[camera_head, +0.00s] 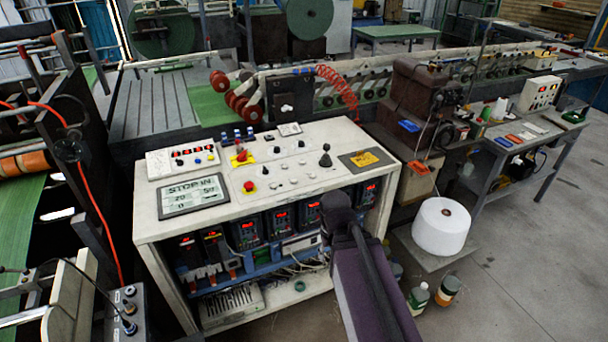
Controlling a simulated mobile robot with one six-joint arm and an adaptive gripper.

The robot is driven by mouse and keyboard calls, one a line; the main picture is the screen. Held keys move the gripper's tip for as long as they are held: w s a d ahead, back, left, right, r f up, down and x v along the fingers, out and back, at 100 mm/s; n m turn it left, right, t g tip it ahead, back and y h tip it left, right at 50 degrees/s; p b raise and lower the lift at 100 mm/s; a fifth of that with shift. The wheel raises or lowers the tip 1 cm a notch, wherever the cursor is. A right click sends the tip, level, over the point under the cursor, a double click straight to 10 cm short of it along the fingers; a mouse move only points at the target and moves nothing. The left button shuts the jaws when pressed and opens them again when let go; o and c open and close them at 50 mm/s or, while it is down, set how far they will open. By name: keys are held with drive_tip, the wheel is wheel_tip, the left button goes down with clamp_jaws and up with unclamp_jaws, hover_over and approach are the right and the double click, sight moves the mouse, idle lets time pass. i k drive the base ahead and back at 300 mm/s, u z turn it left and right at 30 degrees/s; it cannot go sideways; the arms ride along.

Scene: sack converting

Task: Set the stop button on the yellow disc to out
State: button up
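The stop button (248,185) is a small red mushroom head on a yellow disc, near the front middle of the white control desk's top. It is too small here to tell by its shape whether it is in or out. The display (193,195) to its left reads "STOP IN", with smaller figures below. My purple arm rises from the bottom edge, and its dark rounded end stands in front of the desk, right of the button. I cannot make out my gripper's fingers. Nothing of mine covers the button.
A red switch on a yellow plate (242,157) sits behind the button. A white spool (440,227) and bottles (418,297) stand on the right.

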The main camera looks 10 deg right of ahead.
sight(248, 185)
drive_tip(key=u, duration=0.15)
drive_tip(key=i, duration=0.95)
drive_tip(key=z, duration=0.1)
